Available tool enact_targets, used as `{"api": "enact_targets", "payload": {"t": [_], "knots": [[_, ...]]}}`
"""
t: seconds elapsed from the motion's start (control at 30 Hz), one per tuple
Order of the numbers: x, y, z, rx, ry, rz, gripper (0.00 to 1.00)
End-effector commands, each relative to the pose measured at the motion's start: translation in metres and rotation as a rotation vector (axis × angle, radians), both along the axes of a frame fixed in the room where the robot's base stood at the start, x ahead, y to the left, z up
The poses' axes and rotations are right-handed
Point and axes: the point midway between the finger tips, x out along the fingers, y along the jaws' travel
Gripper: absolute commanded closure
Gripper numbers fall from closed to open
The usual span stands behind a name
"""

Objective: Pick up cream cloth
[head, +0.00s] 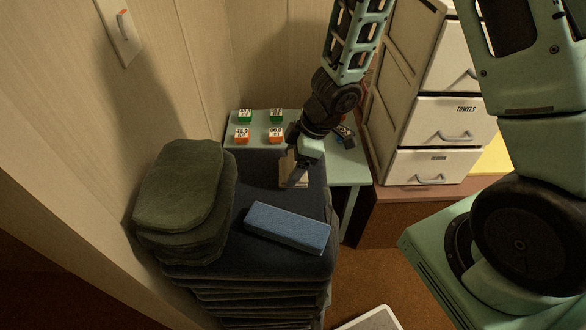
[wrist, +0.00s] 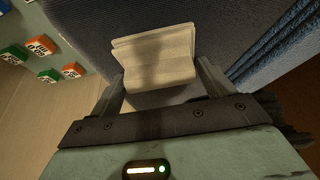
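The cream cloth (wrist: 155,52) is a small folded piece lying on the dark blue stacked fabric (wrist: 90,22). In the head view only a pale part of the cloth (head: 286,162) shows, as my gripper hides the rest. My gripper (wrist: 161,76) is open, with one finger at each side of the cloth's near edge in the wrist view. I cannot tell whether the fingers touch it. In the head view my gripper (head: 295,172) points down at the back of the dark stack.
A blue block-like item (head: 287,228) and folded green fabric (head: 185,190) lie on the stack. Behind is a green side table (head: 235,130) with several small green and orange boxes. White drawers (head: 440,122) stand right; a wall (head: 70,110) closes the left.

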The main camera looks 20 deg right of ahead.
Motion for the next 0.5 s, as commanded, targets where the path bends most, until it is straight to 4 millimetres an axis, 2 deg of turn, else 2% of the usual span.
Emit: {"api": "enact_targets", "payload": {"t": [0.3,0.37,0.5], "knots": [[0.000,0.000,0.003,0.000,0.000,0.000,0.41],[0.000,0.000,0.009,0.001,0.000,0.000,0.41],[0.001,0.000,0.032,0.000,-0.002,-0.001,0.41]]}}
